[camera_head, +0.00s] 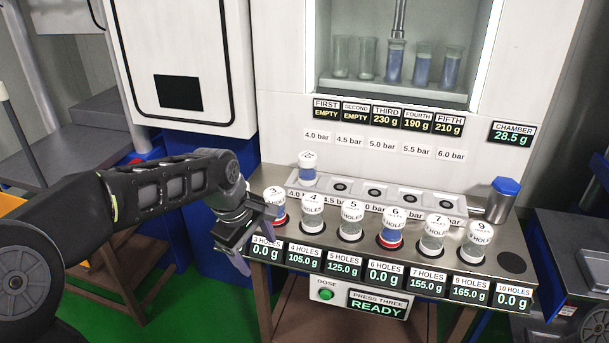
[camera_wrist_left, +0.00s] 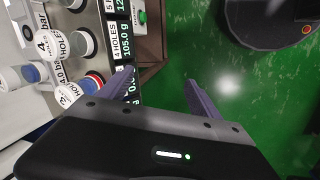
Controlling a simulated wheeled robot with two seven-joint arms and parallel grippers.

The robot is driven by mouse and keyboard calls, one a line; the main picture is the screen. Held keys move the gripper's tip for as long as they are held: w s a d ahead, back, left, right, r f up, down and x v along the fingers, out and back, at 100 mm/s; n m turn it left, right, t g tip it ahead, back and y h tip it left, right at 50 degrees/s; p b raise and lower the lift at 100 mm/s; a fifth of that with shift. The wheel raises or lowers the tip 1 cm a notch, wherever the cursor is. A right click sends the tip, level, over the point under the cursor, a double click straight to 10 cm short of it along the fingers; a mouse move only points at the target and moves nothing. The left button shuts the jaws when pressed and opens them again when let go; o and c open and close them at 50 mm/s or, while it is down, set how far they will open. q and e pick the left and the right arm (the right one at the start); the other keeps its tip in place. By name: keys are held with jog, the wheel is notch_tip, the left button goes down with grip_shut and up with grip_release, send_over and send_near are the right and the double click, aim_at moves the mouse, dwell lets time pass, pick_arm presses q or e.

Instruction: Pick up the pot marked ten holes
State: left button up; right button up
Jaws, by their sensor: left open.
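No pot's lid can be read as ten in these views. The spot behind the "10 HOLES" sign (camera_head: 511,262) is an empty dark disc at the bench's right end. One pot (camera_head: 308,168) with a white lid and blue contents stands in the back rack at its left end; its lid number is too small to read. Pots marked 3 (camera_head: 275,203), 4 (camera_head: 312,214), 5, 6 (camera_head: 391,229), 7 and 9 (camera_head: 474,242) stand in the front row. My left gripper (camera_head: 257,238) is open and empty by the bench's left end, beside pot 3; its fingers show in the wrist view (camera_wrist_left: 158,82).
The back rack (camera_head: 428,208) has several empty holes. A metal cylinder with a blue top (camera_head: 503,194) stands at the right end. The dose button (camera_head: 325,294) is on the front panel. Green floor is open left of the bench.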

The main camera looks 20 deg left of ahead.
pick_arm(q)
jog(key=d+f+m+t+h, duration=0.1)
jog(key=d+f+m, duration=0.35)
jog(key=f, duration=0.45)
jog(key=d+f+m+h, duration=0.1)
jog(key=d+f+m, duration=0.4)
jog(key=f, duration=0.4)
jog(key=s+d+f+m+g, duration=0.1)
jog(key=s+d+f, duration=0.2)
jog(key=s+f, duration=0.3)
jog(key=s+d+f+m+g, duration=0.1)
jog(key=s+d+f, duration=0.3)
jog(key=s, duration=0.5)
jog(key=s+d+f+m+g+h, duration=0.1)
jog(key=s+d+f, duration=0.3)
jog(key=s+f, duration=0.4)
jog(key=shift+f, duration=0.2)
